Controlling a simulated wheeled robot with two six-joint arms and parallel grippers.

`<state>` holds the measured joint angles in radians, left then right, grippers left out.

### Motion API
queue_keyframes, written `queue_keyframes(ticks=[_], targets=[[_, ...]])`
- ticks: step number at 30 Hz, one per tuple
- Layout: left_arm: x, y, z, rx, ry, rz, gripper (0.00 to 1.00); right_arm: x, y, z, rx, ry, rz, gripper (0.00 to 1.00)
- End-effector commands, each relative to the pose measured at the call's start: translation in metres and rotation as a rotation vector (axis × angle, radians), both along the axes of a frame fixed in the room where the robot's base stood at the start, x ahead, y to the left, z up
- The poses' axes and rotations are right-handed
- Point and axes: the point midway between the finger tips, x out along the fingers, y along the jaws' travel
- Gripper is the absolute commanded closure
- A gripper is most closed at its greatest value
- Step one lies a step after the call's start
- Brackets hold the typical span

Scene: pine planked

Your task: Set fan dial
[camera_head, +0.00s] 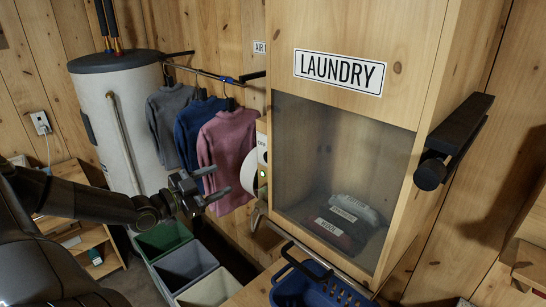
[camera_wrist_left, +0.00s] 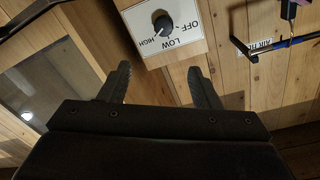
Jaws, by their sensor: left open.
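The fan dial (camera_wrist_left: 162,25) is a round black knob on a white panel (camera_wrist_left: 188,45) marked OFF, LOW and HIGH, which appears upside down in the left wrist view. Its pointer seems to face the HIGH side, but it is small. In the head view the panel (camera_head: 262,145) is seen nearly edge-on at the cabinet's left side. My left gripper (camera_head: 210,187) is open and empty, to the left of the panel and a little lower. In the left wrist view its fingers (camera_wrist_left: 162,85) stand apart below the dial, not touching it. My right gripper is not in view.
The wooden LAUNDRY cabinet (camera_head: 415,75) with a dark glass front is right of the panel. Sweaters (camera_head: 228,145) hang behind my gripper near a white tank (camera_head: 125,120). Bins (camera_head: 185,265) stand below; a blue basket (camera_head: 320,290) is at the front.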

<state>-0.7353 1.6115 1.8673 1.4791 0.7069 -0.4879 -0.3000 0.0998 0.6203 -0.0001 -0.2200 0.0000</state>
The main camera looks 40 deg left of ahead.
Motion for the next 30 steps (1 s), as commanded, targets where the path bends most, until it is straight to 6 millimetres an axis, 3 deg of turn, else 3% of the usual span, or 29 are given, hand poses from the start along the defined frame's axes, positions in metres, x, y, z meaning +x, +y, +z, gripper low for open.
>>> queue_keyframes(ticks=[10, 21, 30], targets=[[0.02, -0.002, 0.001, -0.002, -0.007, 0.002, 0.43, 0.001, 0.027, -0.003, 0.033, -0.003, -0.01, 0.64], [0.053, -0.007, -0.001, -0.002, -0.005, 0.002, 0.43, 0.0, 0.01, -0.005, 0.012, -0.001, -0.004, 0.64], [0.085, -0.011, -0.002, -0.002, -0.004, 0.002, 0.43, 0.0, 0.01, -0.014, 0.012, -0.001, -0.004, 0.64]])
